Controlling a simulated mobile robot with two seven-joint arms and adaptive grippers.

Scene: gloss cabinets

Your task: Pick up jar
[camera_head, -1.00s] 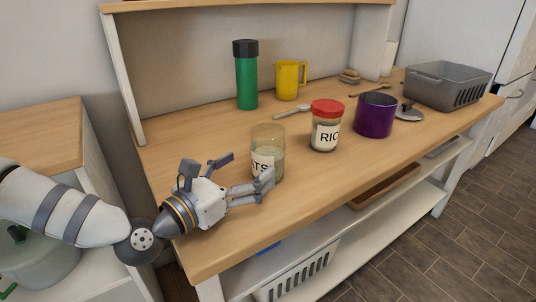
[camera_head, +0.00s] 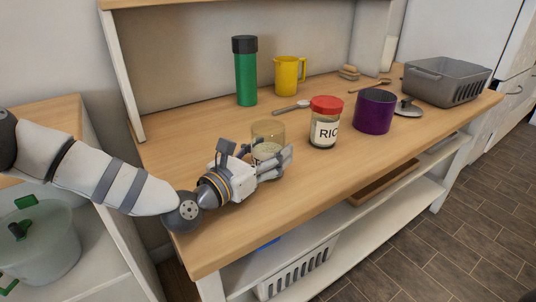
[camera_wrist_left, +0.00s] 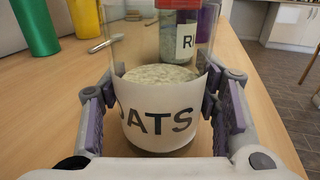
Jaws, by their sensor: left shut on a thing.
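A clear glass jar (camera_head: 268,133) with a white "OATS" label and pale oats inside stands upright on the wooden counter, near its front left. It has no lid in view. It also fills the middle of the left wrist view (camera_wrist_left: 158,115). My left gripper (camera_head: 272,161) is shut on this jar, with a finger pad on each side of it in the left wrist view (camera_wrist_left: 160,108). A second jar (camera_head: 325,124), red-lidded and labelled "RIC", stands to the right, apart from the gripper. My right gripper is not in view.
A green bottle (camera_head: 245,75) and yellow jug (camera_head: 288,75) stand behind. A spoon (camera_head: 291,105) lies between them and the jars. A purple pot (camera_head: 374,112) and grey basket (camera_head: 447,82) are at right. The counter's front edge is close to my gripper.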

